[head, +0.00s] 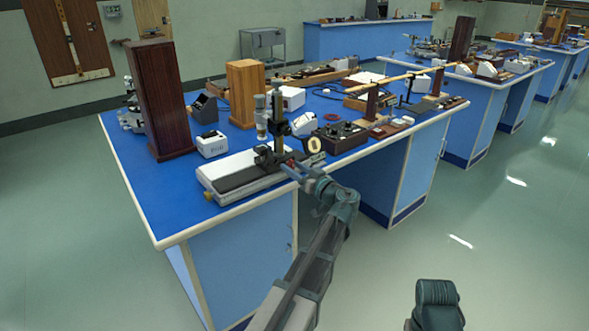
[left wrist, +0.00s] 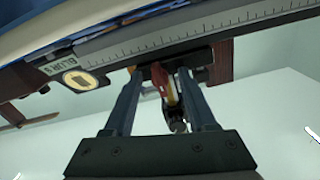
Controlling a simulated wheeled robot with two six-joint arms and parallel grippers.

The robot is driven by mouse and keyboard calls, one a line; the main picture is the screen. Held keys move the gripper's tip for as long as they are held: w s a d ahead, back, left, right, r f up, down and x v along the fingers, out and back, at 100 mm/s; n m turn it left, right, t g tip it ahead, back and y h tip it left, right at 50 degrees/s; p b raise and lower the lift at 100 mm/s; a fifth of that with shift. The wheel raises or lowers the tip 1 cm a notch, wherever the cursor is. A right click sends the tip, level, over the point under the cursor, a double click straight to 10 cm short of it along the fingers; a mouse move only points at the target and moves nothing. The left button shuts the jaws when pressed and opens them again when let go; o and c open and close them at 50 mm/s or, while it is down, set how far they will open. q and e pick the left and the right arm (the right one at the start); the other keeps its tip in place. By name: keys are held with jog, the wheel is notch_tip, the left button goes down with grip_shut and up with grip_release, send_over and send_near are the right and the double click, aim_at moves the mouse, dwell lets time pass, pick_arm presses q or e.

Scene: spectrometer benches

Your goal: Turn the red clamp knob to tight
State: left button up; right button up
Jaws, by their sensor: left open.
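The red clamp knob (head: 290,163) shows as a small red spot low on the front of the dark upright stand (head: 274,130), which is on the pale instrument base with a dark top (head: 243,178). My left gripper (head: 292,168) is at the knob, at the front edge of the bench. In the left wrist view the left gripper (left wrist: 161,74) is open, with one finger on each side of the red knob (left wrist: 158,80). I cannot tell whether either finger touches it. The knob's turned position cannot be read.
A ruler scale (left wrist: 160,36) runs along the base edge just above the fingers. A round cream dial (head: 314,145) stands right of the stand. A white box (head: 212,144) and a tall dark wooden box (head: 158,98) are to the left. The blue bench's (head: 160,205) front left corner is clear.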

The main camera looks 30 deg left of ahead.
pick_arm(q)
grip_shut()
jog(key=shift+m, duration=0.3)
jog(key=m, duration=0.3)
jog(key=shift+m, duration=0.4)
jog(key=m, duration=0.4)
jog(key=shift+m, duration=0.3)
jog(key=m, duration=0.4)
jog(key=shift+r, duration=0.1)
jog(key=shift+m, duration=2.4)
grip_release()
